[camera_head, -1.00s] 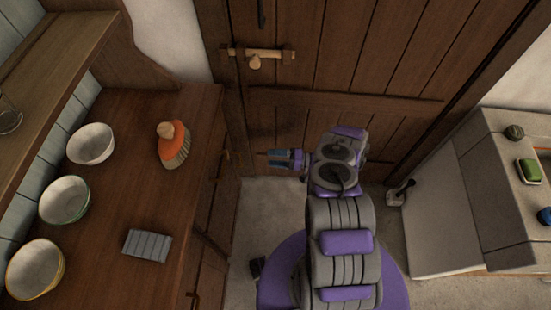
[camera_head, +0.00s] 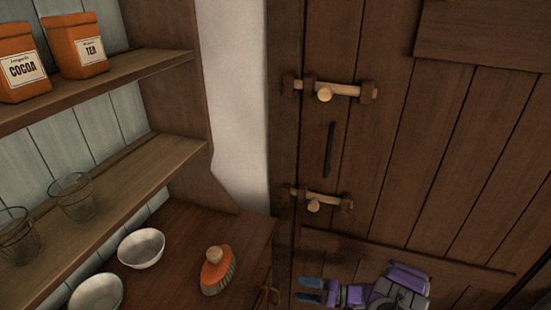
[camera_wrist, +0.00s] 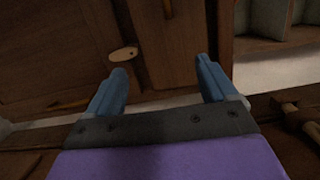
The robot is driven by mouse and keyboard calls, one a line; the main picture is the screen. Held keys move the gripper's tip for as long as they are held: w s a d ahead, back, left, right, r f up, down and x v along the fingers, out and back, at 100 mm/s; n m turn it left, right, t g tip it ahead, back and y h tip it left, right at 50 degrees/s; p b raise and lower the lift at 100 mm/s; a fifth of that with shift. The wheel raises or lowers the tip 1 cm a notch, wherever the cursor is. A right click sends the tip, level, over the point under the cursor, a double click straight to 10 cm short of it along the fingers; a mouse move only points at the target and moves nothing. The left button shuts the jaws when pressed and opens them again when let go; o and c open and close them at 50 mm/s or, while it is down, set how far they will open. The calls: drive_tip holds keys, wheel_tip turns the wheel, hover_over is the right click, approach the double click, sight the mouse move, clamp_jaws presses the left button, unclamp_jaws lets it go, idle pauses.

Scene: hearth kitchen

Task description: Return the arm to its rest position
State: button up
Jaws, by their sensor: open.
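My gripper (camera_head: 311,290) shows at the bottom of the head view, in front of the lower part of the wooden door (camera_head: 400,150). Its blue fingers point left and stand apart. In the wrist view my gripper (camera_wrist: 160,82) has its two blue fingers wide apart with nothing between them. Beyond them is dark wooden panelling with a small pale oval knob (camera_wrist: 123,54). My arm is folded low, and most of it lies below the head view's edge.
A wooden counter (camera_head: 185,225) at the left holds an orange brush (camera_head: 217,270) and white bowls (camera_head: 141,248). Shelves above hold glasses (camera_head: 73,197) and orange tins (camera_head: 75,45). The door has two wooden bolts (camera_head: 335,89) and a dark handle (camera_head: 329,150).

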drive_tip(key=s+a+r+n+g+h, duration=0.1)
drive_tip(key=a+r+g, duration=0.25)
drive_tip(key=r, duration=0.45)
drive_tip(key=s+a+r+n+g, duration=0.2)
drive_tip(key=a+r+g, duration=0.15)
drive_tip(key=r, duration=0.45)
drive_tip(key=s+a+r+n+g+h, duration=0.2)
drive_tip(key=s+a+r+h, duration=0.15)
drive_tip(key=s+r, duration=0.65)
drive_tip(key=s+d+r+h, duration=0.4)
drive_tip(key=s+r+h, duration=0.4)
drive_tip(key=s, duration=0.5)
drive_tip(key=s+d+r+m+t+h, duration=0.2)
drive_tip(key=s+d+h, duration=0.3)
drive_tip(key=s+d, duration=0.4)
drive_tip(key=shift+s+d+t, duration=0.3)
drive_tip(key=shift+s+t, duration=0.6)
drive_tip(key=shift+s, duration=0.5)
